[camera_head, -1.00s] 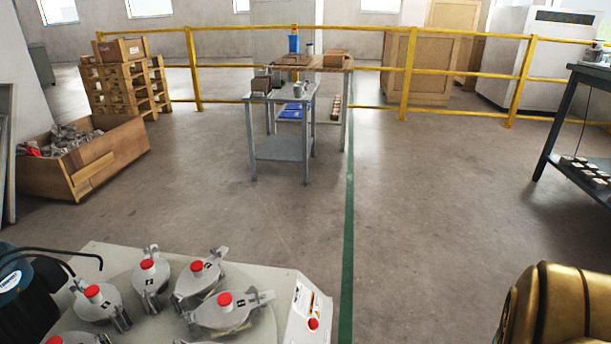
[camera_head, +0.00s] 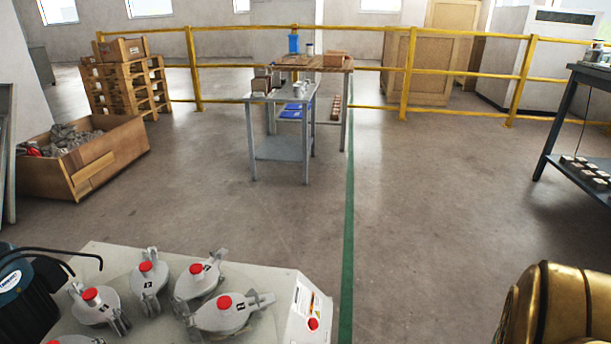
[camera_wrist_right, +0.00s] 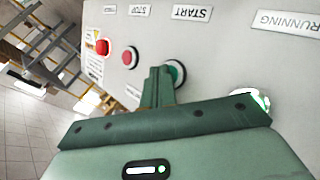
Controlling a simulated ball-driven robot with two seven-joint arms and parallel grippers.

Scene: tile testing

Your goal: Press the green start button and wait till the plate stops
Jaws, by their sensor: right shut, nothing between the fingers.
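The green start button (camera_wrist_right: 178,74) sits below the START label on the pale panel in the right wrist view. My right gripper (camera_wrist_right: 158,82) is shut and empty, its tips in front of the button's left part and hiding some of it. I cannot tell whether they touch it. The plate is on the pale machine (camera_head: 262,335) at the lower left of the head view. It carries several grey lidded pots with red knobs, one of them at the front right (camera_head: 232,313). My left gripper is not in view.
A red stop button (camera_wrist_right: 130,57) and a larger red button (camera_wrist_right: 102,47) lie left of the start button. A lamp (camera_wrist_right: 262,100) under the RUNNING label shows some green, partly hidden. A grey table (camera_head: 282,148) stands beyond the machine, with open floor around it.

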